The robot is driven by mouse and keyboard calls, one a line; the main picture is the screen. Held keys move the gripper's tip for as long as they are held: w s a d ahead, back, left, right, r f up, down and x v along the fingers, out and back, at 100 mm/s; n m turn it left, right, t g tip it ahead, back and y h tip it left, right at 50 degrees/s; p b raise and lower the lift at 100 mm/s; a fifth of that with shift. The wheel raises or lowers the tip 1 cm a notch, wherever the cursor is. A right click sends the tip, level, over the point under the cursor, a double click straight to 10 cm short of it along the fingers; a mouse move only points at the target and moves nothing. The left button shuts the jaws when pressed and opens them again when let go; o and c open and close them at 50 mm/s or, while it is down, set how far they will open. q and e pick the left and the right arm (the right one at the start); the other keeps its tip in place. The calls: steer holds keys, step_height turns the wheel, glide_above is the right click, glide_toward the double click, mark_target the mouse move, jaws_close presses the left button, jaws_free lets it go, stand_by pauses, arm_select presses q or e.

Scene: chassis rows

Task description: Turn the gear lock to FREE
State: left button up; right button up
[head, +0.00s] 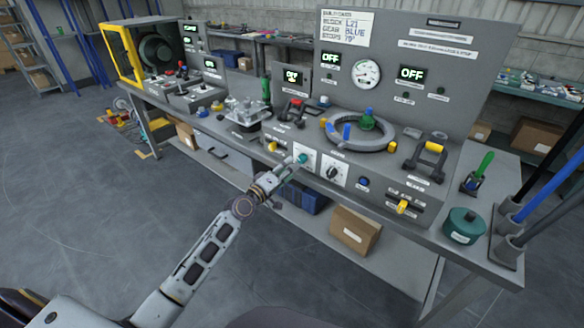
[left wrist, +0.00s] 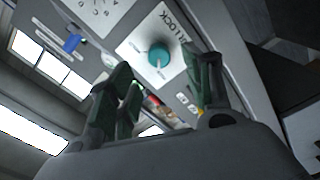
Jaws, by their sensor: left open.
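The gear lock is a teal round knob (head: 303,158) on a white plate on the front of the grey bench console. In the left wrist view the knob (left wrist: 158,56) sits on its white plate (left wrist: 140,42), with lettering ending in "LOCK" beside it. The direction it points is too small to read. My left gripper (head: 287,166) is just in front of the knob in the head view. In the left wrist view its two dark fingers (left wrist: 163,75) are spread apart, with the knob beyond and between them. No contact is visible. My right gripper is not in view.
A black dial (head: 333,172) on a white plate is right of the knob. A grey ring fixture (head: 359,131) stands above. A yellow-handled part (head: 403,207) and a teal canister (head: 463,225) are further right. A cardboard box (head: 355,229) sits on the lower shelf.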

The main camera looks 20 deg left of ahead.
arm_select(q)
steer(key=shift+v, duration=2.7)
